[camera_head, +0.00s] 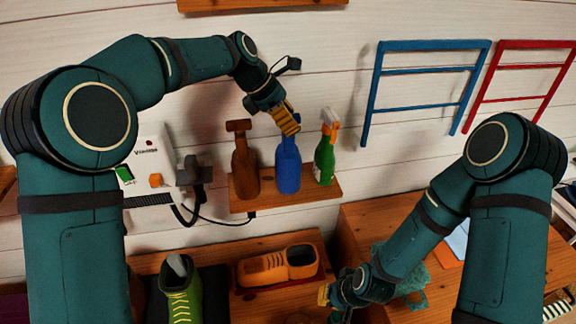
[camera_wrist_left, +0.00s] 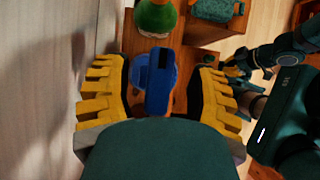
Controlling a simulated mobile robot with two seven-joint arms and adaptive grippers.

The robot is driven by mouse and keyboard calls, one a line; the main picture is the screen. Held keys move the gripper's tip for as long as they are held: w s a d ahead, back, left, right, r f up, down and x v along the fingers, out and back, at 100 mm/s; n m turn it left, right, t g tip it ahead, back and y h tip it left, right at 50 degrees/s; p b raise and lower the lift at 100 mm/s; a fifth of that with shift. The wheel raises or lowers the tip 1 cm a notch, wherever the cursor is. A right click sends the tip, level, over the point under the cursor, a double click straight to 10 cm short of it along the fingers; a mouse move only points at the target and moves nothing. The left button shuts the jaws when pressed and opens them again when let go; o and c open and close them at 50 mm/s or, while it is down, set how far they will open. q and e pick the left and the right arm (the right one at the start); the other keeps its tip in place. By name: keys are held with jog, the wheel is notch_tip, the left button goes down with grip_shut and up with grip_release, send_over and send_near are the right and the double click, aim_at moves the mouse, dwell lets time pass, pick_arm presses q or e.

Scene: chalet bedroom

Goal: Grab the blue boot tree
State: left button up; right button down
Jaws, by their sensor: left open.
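The blue boot tree (camera_head: 288,174) stands upright on a small wooden wall shelf (camera_head: 309,191), between a brown boot tree (camera_head: 244,172) and a green spray bottle (camera_head: 324,161). My left gripper (camera_head: 286,120) is open at the top of the blue boot tree. In the left wrist view, the blue boot tree (camera_wrist_left: 158,82) lies between the yellow fingers of my left gripper (camera_wrist_left: 158,92), with gaps on both sides. My right gripper (camera_head: 326,294) is low, by the shoes; its finger opening is not clear.
An orange shoe (camera_head: 265,270) and a green shoe (camera_head: 184,297) sit below the shelf. A white machine (camera_head: 150,160) with a cable is left of it. Blue (camera_head: 368,100) and red (camera_head: 480,95) racks hang on the wall at right.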

pick_arm(q)
grip_shut()
dwell(0.3)
